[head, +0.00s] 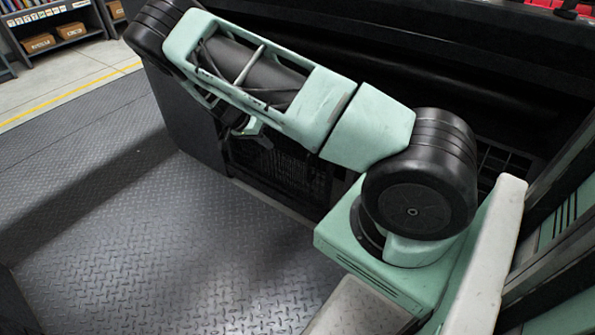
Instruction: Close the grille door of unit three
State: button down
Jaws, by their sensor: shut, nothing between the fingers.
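A dark grille panel (280,172) shows low on the front of a black unit (185,125), below my raised arm. My arm covers its upper part, and I cannot tell whether it is the door of unit three or whether it stands open or closed. No unit number is readable. My pale green arm crosses the view from lower right to upper left. A small green and dark part of the arm shows beneath it near the grille. My gripper itself cannot be made out.
Grey tread-plate floor (170,240) is clear in front of the unit. A shelf with cardboard boxes (38,43) and books stands at the far upper left, beyond a yellow floor line (70,95). Red items (560,7) lie at the top right.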

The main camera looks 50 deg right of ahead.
jog(key=s+d+f+b, duration=0.2)
jog(key=s+d+f, duration=0.5)
jog(key=f, duration=0.1)
jog(key=shift+s+f, duration=0.2)
jog(key=shift+f, duration=0.2)
jog(key=shift+d, duration=0.1)
